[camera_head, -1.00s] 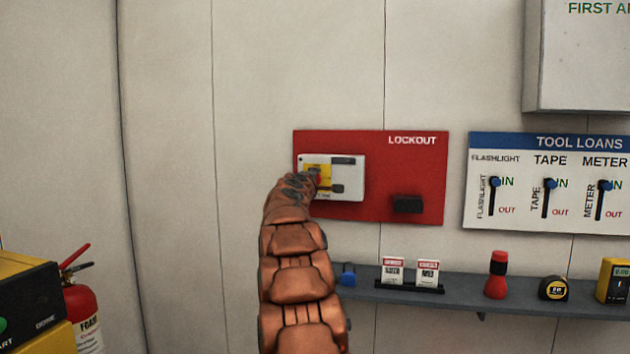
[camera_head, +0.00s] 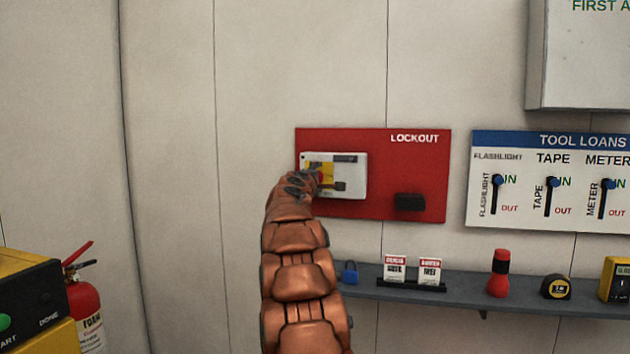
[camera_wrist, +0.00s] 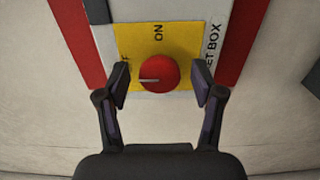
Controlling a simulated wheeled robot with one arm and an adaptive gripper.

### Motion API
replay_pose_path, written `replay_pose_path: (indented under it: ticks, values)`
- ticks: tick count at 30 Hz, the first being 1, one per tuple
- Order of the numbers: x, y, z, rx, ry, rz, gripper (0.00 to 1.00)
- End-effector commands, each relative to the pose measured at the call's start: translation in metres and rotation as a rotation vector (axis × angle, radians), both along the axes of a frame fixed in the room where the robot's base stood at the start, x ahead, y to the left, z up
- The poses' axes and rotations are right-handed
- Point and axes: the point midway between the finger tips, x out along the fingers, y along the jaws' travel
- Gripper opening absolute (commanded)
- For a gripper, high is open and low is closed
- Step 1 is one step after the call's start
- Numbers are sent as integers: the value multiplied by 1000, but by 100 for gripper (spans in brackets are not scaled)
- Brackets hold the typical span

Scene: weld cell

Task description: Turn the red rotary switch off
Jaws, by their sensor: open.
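The red rotary switch (camera_wrist: 158,74) is a round knob on a yellow plate (camera_wrist: 182,40) marked ON. A second label at its left is partly hidden and ends in F. The knob's pale pointer line points left, toward that label. My gripper (camera_wrist: 160,88) is open, with one finger on each side of the knob and visible gaps to it. In the head view my gripper (camera_head: 300,184) is in front of the white switch box (camera_head: 352,168) and hides part of the knob.
The switch box sits on a red LOCKOUT board (camera_head: 425,165), with a black block (camera_head: 409,202) at its lower right. A shelf (camera_head: 455,296) below holds a blue padlock (camera_head: 349,272), tags and a flashlight (camera_head: 499,273). A TOOL LOANS board (camera_head: 535,215) is at right.

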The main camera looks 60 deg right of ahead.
Motion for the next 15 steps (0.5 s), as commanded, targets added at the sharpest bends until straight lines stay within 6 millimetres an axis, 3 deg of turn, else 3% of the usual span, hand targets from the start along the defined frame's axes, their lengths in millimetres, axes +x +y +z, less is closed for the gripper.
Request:
replay_pose_path:
  ticks: [15]
  values:
    - [-13, 35, 2, -2, 2, -1, 67]
